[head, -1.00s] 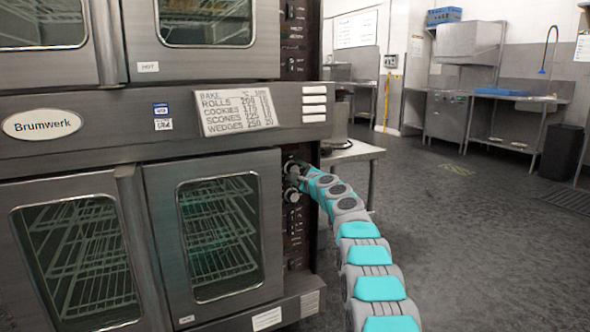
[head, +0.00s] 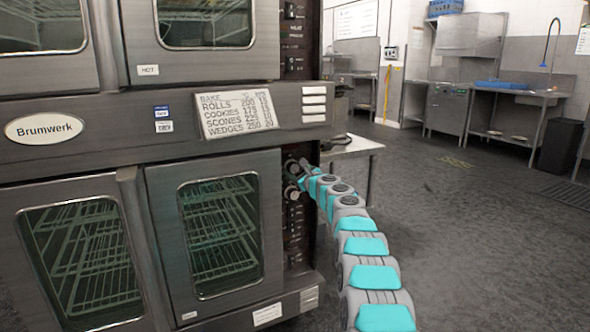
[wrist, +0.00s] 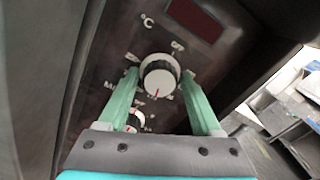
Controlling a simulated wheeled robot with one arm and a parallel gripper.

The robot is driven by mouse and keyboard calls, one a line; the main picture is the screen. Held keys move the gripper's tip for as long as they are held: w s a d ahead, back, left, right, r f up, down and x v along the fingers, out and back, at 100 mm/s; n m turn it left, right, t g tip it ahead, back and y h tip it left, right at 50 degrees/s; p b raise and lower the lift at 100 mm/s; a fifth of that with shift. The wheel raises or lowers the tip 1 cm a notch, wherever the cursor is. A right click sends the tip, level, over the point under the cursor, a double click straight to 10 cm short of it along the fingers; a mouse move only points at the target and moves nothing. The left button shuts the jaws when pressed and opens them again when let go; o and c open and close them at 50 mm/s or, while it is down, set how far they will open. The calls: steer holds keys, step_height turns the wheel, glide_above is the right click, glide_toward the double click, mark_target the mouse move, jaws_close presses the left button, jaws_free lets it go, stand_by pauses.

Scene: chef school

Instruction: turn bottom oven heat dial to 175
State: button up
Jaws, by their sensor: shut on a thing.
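The bottom oven's heat dial (wrist: 158,77) is a round white-faced knob with a dark rim on a dark panel marked °C. In the wrist view its red line points down in the picture. The numbers around it are too blurred to read. My gripper (wrist: 160,82) has its two green fingers on either side of the dial, shut on it. In the head view my gripper (head: 303,168) is at the control panel (head: 296,225) right of the lower oven door (head: 160,240), and partly hides the dial.
A second, similar knob (wrist: 134,122) sits just below, between the fingers in the wrist view. A dark red display (wrist: 194,20) is above the dial. A small table (head: 360,150) stands behind my arm. Open floor (head: 470,230) lies to the right.

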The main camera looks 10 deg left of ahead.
mark_target(294, 169)
steer(key=shift+f, duration=0.15)
steer(key=o, duration=1.2)
steer(key=shift+c, duration=0.2)
steer(key=shift+s+d+b, duration=0.35)
steer(key=shift+s+b, duration=0.2)
steer(key=shift+b, duration=0.3)
steer(key=shift+s+d+b, duration=0.3)
steer(key=shift+s+b, duration=0.35)
steer(key=shift+s+d, duration=0.25)
steer(key=shift+d, duration=0.05)
steer(key=shift+s+d+b, duration=0.2)
steer(key=shift+s+b, duration=0.1)
steer(key=shift+b, duration=0.1)
steer(key=shift+b+v, duration=0.7)
steer(key=shift+v, duration=1.1)
